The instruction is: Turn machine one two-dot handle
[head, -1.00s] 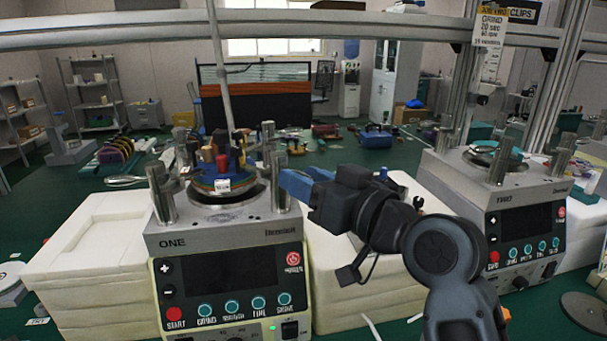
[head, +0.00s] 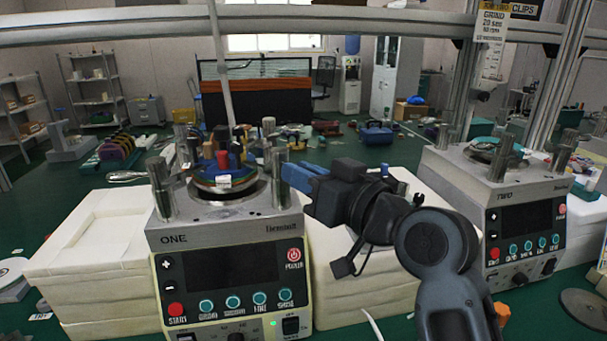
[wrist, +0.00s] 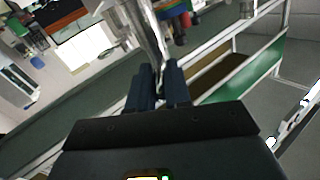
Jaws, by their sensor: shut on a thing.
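Machine one (head: 235,235) stands left of centre in the head view. Metal posts rise from its top around a round plate with a blue rim (head: 222,186), which carries coloured upright parts. My gripper (head: 287,168) reaches in from the right, at the front right metal post (head: 279,182). In the wrist view my gripper (wrist: 162,68) has its dark blue fingers close together, shut at the shiny metal post (wrist: 140,28). The exact contact is hidden behind the fingers. I cannot make out any two-dot mark.
Machine two (head: 500,200) stands at the right, with posts and a panel of its own. White foam blocks (head: 95,235) are stacked left of machine one, and more foam (head: 345,290) lies between the machines. A metal rail (head: 350,28) crosses above.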

